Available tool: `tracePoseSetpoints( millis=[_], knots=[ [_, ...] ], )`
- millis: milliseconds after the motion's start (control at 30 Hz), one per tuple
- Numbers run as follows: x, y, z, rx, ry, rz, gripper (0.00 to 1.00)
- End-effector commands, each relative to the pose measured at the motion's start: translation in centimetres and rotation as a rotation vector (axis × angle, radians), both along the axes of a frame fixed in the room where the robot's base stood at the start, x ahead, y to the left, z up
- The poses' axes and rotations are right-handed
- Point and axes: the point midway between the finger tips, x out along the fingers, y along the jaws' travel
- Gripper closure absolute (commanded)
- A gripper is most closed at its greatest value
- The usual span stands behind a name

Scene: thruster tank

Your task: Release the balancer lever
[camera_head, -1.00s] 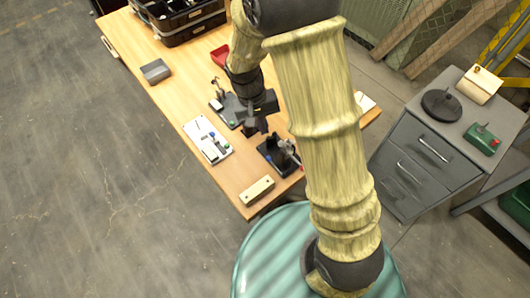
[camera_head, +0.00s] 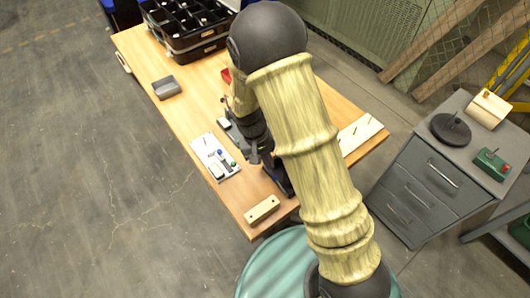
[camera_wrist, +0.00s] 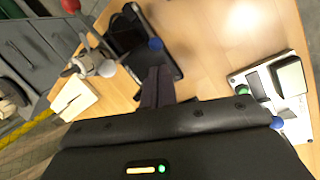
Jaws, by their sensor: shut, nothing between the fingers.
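A black fixture (camera_wrist: 125,36) stands on the wooden table in the wrist view. I cannot tell for sure which part is the balancer lever. My gripper (camera_wrist: 157,82) is shut and empty, its dark fingertips close to the fixture's near edge; contact is unclear. In the head view my arm hides most of the fixture (camera_head: 281,180), and my gripper is largely hidden too.
A white panel (camera_head: 228,171) with small coloured knobs lies on the table (camera_head: 180,120). A cream block (camera_head: 262,209) sits at the near edge. A grey box (camera_head: 166,87) and black case (camera_head: 200,42) are farther back. A grey drawer cabinet (camera_head: 425,165) stands right.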

Motion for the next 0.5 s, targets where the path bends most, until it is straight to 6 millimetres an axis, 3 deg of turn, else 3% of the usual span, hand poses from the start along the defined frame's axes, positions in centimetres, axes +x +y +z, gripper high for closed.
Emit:
tracePoseSetpoints(
  millis=[200, 500],
  knots=[
    [-0.4, -0.9, -3.2, -0.002, 0.002, 0.000, 1.00],
    [-0.5, -1.2, -4.2, 0.000, -0.001, -0.001, 1.00]
  ],
)
